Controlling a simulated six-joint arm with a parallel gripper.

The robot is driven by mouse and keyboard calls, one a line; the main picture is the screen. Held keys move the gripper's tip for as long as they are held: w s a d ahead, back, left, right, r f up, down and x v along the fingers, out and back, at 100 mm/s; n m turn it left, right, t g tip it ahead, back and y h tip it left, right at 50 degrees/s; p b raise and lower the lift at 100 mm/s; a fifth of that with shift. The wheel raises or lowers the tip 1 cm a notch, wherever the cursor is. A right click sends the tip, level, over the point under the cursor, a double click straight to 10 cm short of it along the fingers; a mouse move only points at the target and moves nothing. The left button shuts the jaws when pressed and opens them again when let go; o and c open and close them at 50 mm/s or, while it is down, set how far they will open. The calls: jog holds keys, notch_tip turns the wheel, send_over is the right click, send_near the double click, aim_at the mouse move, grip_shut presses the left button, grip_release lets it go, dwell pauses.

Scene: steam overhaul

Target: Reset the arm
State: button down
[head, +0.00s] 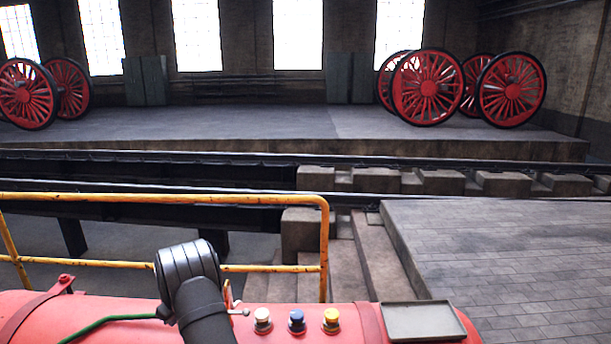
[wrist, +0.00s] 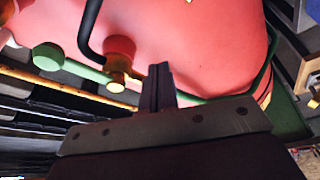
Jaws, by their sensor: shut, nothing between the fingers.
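My gripper (wrist: 161,72) shows in the wrist view with its dark fingers together and nothing between them. Its tips are in front of a large rounded red body (wrist: 210,45); I cannot tell whether they touch it. In the head view my black arm rises from the bottom edge, left of centre, over the red cylinder (head: 290,320). My gripper cannot be made out in that view.
White, blue and yellow knobs (head: 296,321) and a grey tray (head: 420,306) sit on the cylinder. A yellow railing (head: 200,198) stands beyond. In the wrist view a brass fitting (wrist: 117,70) and green pipe (wrist: 75,68) are close left of the fingers.

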jog(key=shift+a+m, duration=0.4)
jog(key=shift+m, duration=0.2)
jog(key=shift+w, duration=0.15)
